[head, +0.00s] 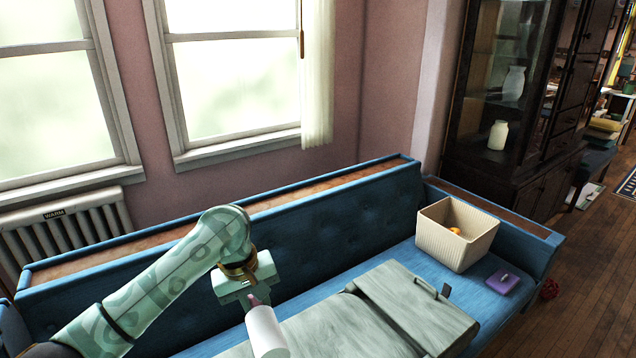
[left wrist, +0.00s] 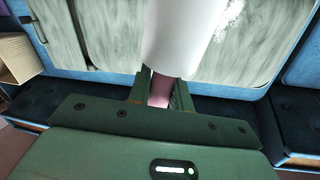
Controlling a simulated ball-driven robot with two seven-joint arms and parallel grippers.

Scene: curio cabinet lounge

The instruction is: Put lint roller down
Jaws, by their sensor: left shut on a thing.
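The lint roller (head: 266,331) has a white cylinder and a pink handle. My left gripper (head: 254,300) is shut on the pink handle, and the white cylinder points down and away from it. In the left wrist view the white roller (left wrist: 183,38) extends from between the fingers (left wrist: 160,92), with the pink handle between them. The roller appears in front of a grey-green, wood-grained flat piece (head: 335,325) on the blue sofa (head: 325,240). I cannot tell whether the roller touches it. My right gripper is not in view.
A cream ribbed basket (head: 456,240) with an orange thing inside stands on the sofa's right end. A purple box (head: 502,282) lies beside it. A dark glass cabinet (head: 510,100) stands behind. A small red thing (head: 549,289) is on the floor.

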